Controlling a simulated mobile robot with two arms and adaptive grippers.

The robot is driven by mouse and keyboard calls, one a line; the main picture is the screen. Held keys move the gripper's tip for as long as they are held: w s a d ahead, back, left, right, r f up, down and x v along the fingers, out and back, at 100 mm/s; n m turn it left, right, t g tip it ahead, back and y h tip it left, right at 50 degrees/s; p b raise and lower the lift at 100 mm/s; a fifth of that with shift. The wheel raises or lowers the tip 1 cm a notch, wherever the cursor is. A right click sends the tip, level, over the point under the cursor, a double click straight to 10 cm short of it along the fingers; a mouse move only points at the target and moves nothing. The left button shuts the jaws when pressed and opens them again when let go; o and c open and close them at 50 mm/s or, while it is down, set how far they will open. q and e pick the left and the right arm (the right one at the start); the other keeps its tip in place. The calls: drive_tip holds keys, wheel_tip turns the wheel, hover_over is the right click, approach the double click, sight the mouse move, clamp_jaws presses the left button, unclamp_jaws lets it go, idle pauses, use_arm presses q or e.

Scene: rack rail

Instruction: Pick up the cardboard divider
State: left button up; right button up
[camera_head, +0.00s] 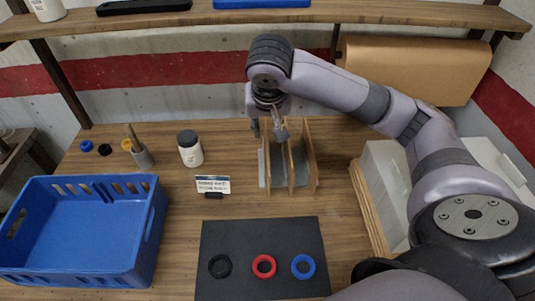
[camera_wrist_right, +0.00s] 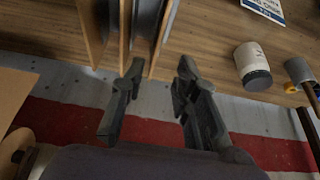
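A small rack of upright tan panels (camera_head: 311,158) with grey sheets (camera_head: 278,165) between them stands mid-table. The panels look like cardboard or thin wood; I cannot tell which one is the divider. My right gripper (camera_head: 269,128) points down over the back left part of this rack. In the right wrist view, the right gripper (camera_wrist_right: 158,70) has its fingers spread. The end of one tan panel (camera_wrist_right: 165,40) shows between the fingertips, closer to the left finger; I see no clear contact. My left gripper is not in view.
A blue crate (camera_head: 148,235) stands at the left. A white bottle (camera_head: 190,153), a small sign (camera_head: 213,184) and a cup (camera_head: 143,157) stand behind. A dark mat (camera_head: 245,288) holds three rings in front. A shelf (camera_head: 400,12) runs overhead.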

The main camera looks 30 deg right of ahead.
sight(267, 145)
drive_tip(key=x, duration=0.6)
drive_tip(key=shift+w+d+f, duration=0.1)
drive_tip(key=shift+d+f, duration=0.1)
drive_tip(key=shift+d, duration=0.05)
drive_tip(key=shift+w+f+p, duration=0.15)
drive_tip(key=shift+f+p, duration=0.15)
drive_tip(key=shift+f, duration=0.15)
drive_tip(key=p+x, duration=0.1)
drive_tip(key=x, duration=0.4)
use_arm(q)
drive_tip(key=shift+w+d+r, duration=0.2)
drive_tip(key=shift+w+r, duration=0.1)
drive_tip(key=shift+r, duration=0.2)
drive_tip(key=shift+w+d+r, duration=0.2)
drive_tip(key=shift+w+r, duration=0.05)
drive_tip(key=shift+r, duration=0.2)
use_arm(e)
drive_tip(key=shift+c, duration=0.3)
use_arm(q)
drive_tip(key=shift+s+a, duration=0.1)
use_arm(e)
clamp_jaws()
